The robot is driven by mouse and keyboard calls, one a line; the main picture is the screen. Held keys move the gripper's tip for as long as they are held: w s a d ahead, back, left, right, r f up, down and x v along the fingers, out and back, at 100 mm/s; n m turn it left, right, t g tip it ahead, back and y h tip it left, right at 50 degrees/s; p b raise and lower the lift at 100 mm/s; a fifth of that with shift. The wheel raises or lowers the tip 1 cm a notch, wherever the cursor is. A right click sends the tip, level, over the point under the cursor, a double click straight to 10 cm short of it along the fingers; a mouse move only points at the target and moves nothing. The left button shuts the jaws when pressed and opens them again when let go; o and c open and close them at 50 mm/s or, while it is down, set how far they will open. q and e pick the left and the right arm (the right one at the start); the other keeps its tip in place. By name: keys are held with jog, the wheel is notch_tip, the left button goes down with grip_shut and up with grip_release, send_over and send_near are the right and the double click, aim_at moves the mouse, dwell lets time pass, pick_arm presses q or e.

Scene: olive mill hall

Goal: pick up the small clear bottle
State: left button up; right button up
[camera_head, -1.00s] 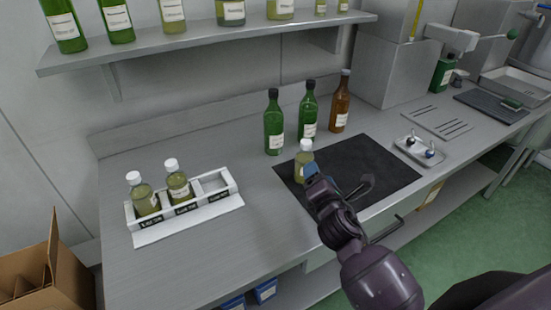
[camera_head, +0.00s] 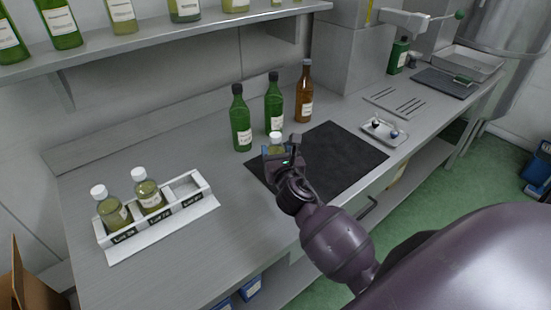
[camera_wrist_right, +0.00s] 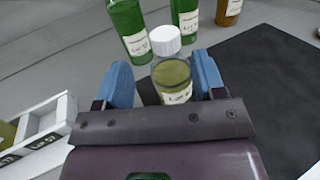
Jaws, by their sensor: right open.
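The small clear bottle (camera_head: 276,139) with a white cap and yellow-green liquid stands upright at the left edge of the dark mat (camera_head: 345,165). In the right wrist view the bottle (camera_wrist_right: 172,78) stands between the blue fingers of my right gripper (camera_wrist_right: 164,84). The fingers are open, one on each side, with a narrow gap visible on the left; contact on the right is unclear. In the head view my right gripper (camera_head: 279,156) hides the bottle's lower part. My left gripper is not in view.
Two green bottles (camera_head: 240,122) and a brown bottle (camera_head: 304,95) stand close behind. A white rack (camera_head: 187,207) at left holds two similar small bottles and has an empty slot. A small metal tray (camera_head: 385,132) lies at right. A bottle shelf (camera_head: 150,40) hangs above.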

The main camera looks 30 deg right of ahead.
aim_at(277, 141)
jog(key=shift+d+x, duration=0.15)
jog(key=shift+x, duration=1.3)
jog(key=shift+d+x, duration=0.2)
jog(key=shift+x, duration=1.2)
jog(key=shift+s, duration=0.1)
grip_shut()
jog(key=shift+r, duration=0.1)
